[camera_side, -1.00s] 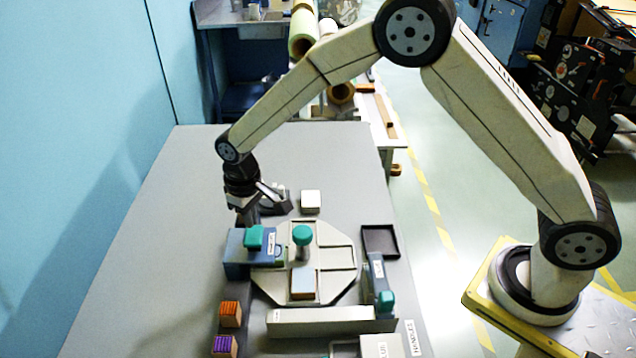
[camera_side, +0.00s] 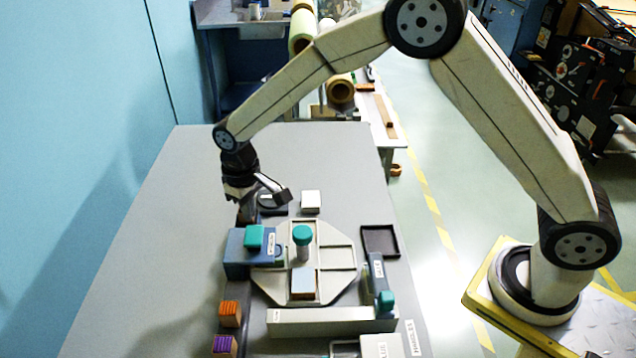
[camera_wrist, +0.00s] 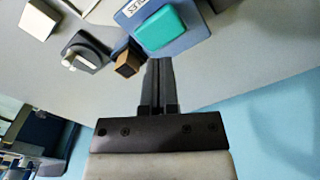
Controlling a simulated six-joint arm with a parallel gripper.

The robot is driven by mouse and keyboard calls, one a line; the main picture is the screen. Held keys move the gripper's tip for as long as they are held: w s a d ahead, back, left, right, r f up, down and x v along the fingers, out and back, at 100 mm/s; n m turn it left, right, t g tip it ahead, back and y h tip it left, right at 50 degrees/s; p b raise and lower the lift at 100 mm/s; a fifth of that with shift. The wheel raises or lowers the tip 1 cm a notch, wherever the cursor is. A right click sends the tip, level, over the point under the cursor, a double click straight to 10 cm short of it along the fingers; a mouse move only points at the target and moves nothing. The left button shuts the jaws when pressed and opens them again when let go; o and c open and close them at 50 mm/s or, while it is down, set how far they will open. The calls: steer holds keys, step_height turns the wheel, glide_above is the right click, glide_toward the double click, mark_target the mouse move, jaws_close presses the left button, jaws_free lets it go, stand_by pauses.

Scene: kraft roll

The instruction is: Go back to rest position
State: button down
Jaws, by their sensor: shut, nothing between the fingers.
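My gripper (camera_side: 245,208) hangs from the wrist, fingers pointing down, above the far left part of the work table (camera_side: 160,250). It is behind and a little left of the blue box with a teal button (camera_side: 253,236). In the wrist view the fingers (camera_wrist: 157,68) are together with nothing between them. The blue box (camera_wrist: 190,42) with its teal button (camera_wrist: 160,27) lies just beyond the fingertips, apart from them as far as I can tell. No other object of the task is named.
A grey octagonal tray (camera_side: 337,258) holds a teal-topped post (camera_side: 302,240). A white block (camera_side: 311,200) and a black dial unit (camera_side: 272,204) stand behind it. Orange (camera_side: 230,313) and purple (camera_side: 224,345) blocks are in front. The table's left side is clear.

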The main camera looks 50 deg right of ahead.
steer(key=shift+d+r, duration=0.1)
steer(key=s+d+r+m+t, duration=0.1)
steer(key=s+d+r, duration=0.1)
steer(key=s+d, duration=0.6)
steer(key=s+d+r+m+t, duration=0.1)
steer(key=s+d+r+m, duration=0.1)
steer(key=s+d, duration=0.6)
steer(key=s, duration=0.4)
steer(key=shift+d+r+t, duration=0.15)
steer(key=shift+r+t, duration=0.1)
steer(key=shift+t, duration=0.05)
